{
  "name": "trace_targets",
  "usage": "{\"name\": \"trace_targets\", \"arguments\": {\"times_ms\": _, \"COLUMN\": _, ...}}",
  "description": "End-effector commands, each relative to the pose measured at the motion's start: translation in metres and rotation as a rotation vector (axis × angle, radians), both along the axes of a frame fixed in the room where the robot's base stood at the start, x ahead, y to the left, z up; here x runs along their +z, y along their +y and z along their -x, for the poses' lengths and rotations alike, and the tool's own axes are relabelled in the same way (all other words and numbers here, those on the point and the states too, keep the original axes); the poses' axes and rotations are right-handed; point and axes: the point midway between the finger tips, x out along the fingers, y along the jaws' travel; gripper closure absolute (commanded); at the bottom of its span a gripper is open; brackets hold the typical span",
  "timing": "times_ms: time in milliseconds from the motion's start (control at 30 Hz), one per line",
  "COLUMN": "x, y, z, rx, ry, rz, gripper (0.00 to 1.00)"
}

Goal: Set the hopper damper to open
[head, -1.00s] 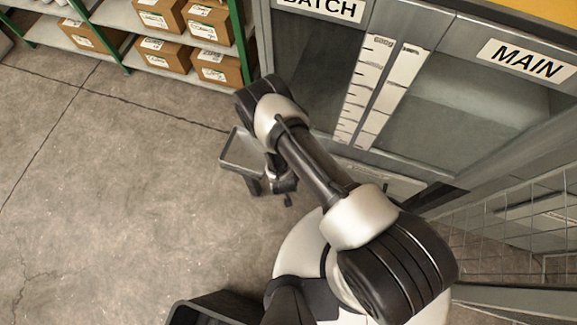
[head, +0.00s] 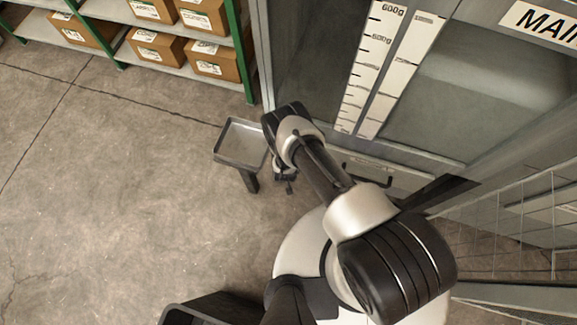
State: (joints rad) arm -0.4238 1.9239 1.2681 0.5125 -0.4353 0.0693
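The hopper (head: 418,112) is a grey cabinet with dark windows at the upper right, its MAIN label cut off by the picture's edge. Two white scale strips (head: 372,75) run down its front. Below the windows is a pale panel with a dark handle-like bar (head: 372,178), partly behind my arm; I cannot tell whether it is the damper or how it is set. My gripper (head: 286,182) hangs low under my arm, left of that panel and apart from the bar. It is small and partly hidden, so its opening is unclear.
A small grey tray on a post (head: 230,157) stands just left of my gripper. A green-framed shelf (head: 232,30) with cardboard boxes is at the top left. A wire mesh fence (head: 515,222) stands at the right. The concrete floor at the left is clear.

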Motion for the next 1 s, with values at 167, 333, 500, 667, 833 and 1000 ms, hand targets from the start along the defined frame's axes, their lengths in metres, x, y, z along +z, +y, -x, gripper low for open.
{"name": "trace_targets", "arguments": {"times_ms": 167, "x": -0.0049, "y": -0.0002, "z": -0.0027, "rx": 0.0, "ry": 0.0, "rz": 0.0, "gripper": 0.67}}
{"name": "trace_targets", "arguments": {"times_ms": 333, "x": -0.0043, "y": -0.0002, "z": -0.0027, "rx": 0.0, "ry": 0.0, "rz": 0.0, "gripper": 0.67}}
{"name": "trace_targets", "arguments": {"times_ms": 500, "x": -0.0042, "y": -0.0002, "z": -0.0026, "rx": 0.0, "ry": -0.001, "rz": 0.0, "gripper": 0.77}}
{"name": "trace_targets", "arguments": {"times_ms": 667, "x": -0.0042, "y": -0.0001, "z": -0.0026, "rx": 0.0, "ry": -0.001, "rz": 0.0, "gripper": 0.88}}
{"name": "trace_targets", "arguments": {"times_ms": 833, "x": -0.0042, "y": 0.0, "z": -0.0026, "rx": 0.0, "ry": -0.001, "rz": -0.001, "gripper": 0.99}}
{"name": "trace_targets", "arguments": {"times_ms": 1000, "x": -0.0042, "y": 0.0001, "z": -0.0027, "rx": 0.001, "ry": -0.001, "rz": 0.0, "gripper": 1.0}}
